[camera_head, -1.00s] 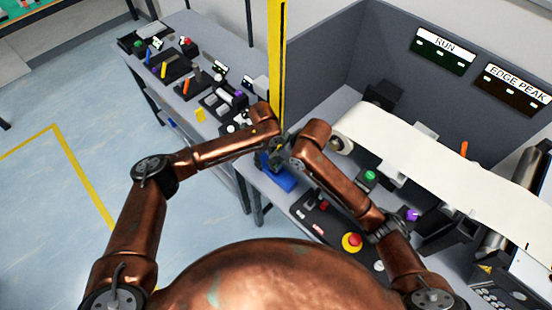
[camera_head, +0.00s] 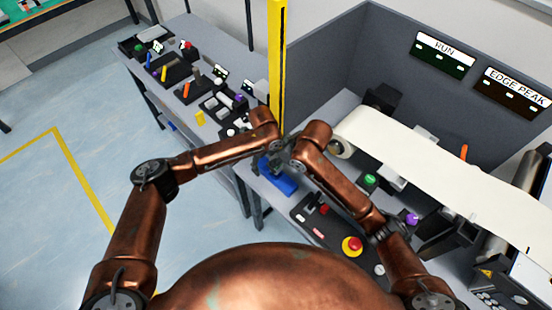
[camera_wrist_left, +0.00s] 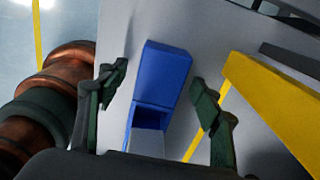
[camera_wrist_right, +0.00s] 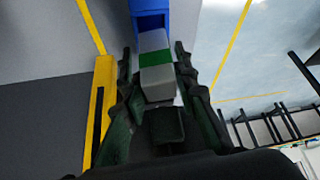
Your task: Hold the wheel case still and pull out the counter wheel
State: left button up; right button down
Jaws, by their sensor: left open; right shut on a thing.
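The blue wheel case (camera_wrist_left: 165,75) lies between the spread fingers of my left gripper (camera_wrist_left: 158,78), which is open with gaps on both sides. A dark recess shows at its near end. In the head view the blue case (camera_head: 280,182) is on the grey table, partly hidden by my wrists. The counter wheel (camera_wrist_right: 155,58) is a grey block with a green band. My right gripper (camera_wrist_right: 153,52) is shut on it. Its far end lines up with the blue case (camera_wrist_right: 150,6) in the right wrist view; I cannot tell whether any of it is still inside.
A yellow post (camera_head: 277,60) stands right behind the grippers. To the right are a white belt (camera_head: 440,160), a green button (camera_head: 370,180) and a red emergency button (camera_head: 352,245). The table at the back left holds several small devices (camera_head: 180,85).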

pick_arm(q)
jog(key=shift+r, duration=4)
